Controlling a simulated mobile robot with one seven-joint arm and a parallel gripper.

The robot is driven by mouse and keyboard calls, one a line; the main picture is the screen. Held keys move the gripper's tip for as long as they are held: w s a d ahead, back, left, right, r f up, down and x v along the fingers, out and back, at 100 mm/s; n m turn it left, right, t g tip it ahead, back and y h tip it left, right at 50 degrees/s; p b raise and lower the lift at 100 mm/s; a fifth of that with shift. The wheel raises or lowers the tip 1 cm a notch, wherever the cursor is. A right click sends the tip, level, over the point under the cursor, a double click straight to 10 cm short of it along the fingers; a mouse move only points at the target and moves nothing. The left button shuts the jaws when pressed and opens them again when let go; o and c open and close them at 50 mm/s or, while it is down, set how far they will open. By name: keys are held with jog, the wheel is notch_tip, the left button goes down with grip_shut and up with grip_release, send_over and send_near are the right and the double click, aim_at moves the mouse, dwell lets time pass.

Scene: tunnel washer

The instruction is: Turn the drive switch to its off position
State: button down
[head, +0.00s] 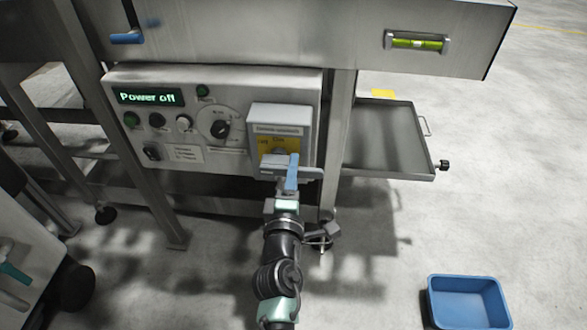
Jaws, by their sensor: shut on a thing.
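The control panel (225,90) has a green display (148,97) that reads "Power off". On its right side a grey switch box (280,112) carries a yellow plate (265,147), which looks like the drive switch. My gripper (283,160) is at the front of this box, shut on what appears to be its knob. The gripper covers the knob and the lower part of the plate, so I cannot read the switch's position. A dial (221,128) sits on the panel to the left of the box.
Several buttons and a black rocker switch (151,152) are on the panel's left. A blue handle (127,38) and a spirit level (417,42) are on the steel body above. A metal tray (385,140) juts out at right. A blue bin (468,302) stands on open floor.

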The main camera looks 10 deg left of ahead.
jog(key=c, duration=0.6)
grip_release()
jog(key=shift+c, duration=0.2)
jog(key=shift+s, duration=0.1)
jog(key=s, duration=1.2)
jog(key=shift+s, duration=0.4)
